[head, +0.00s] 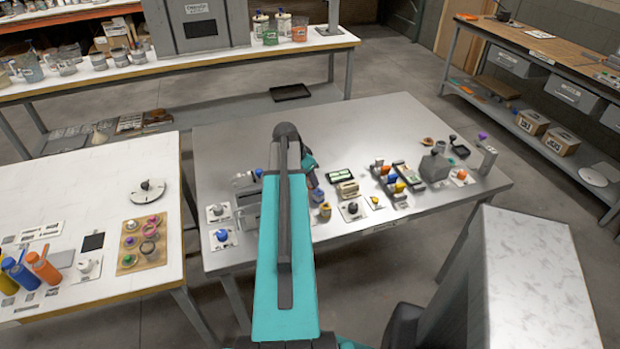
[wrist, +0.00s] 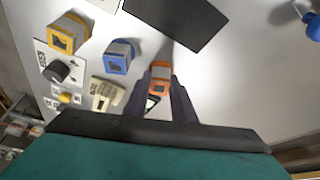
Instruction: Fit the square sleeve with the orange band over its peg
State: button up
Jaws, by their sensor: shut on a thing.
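In the wrist view, the square sleeve with the orange band (wrist: 160,70) is between the fingertips of my gripper (wrist: 160,84). My gripper is shut on it. The sleeve's banded end faces away from my palm, and the fingers hide part of its sides. I cannot tell whether it touches the grey tabletop (head: 400,115). In the head view my arm hides the gripper and this sleeve. An orange knob-like piece on a white plate (head: 461,175) stands at the table's right; I cannot tell whether it is the sleeve's peg.
A blue-banded sleeve (wrist: 118,57) and a yellow-banded sleeve (wrist: 68,34) stand left of my gripper. A beige grooved block (wrist: 105,92) is close to the left finger. A dark flat panel (wrist: 178,14) lies beyond. Several small parts crowd the table's right; its back is clear.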

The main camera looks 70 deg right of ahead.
jog(key=shift+f, duration=0.25)
jog(key=o, duration=1.1)
jog(key=shift+r, duration=0.15)
jog(key=b+v, duration=0.3)
jog(key=v, duration=1)
jog(key=shift+a+r, duration=0.2)
jog(key=shift+w+r, duration=0.15)
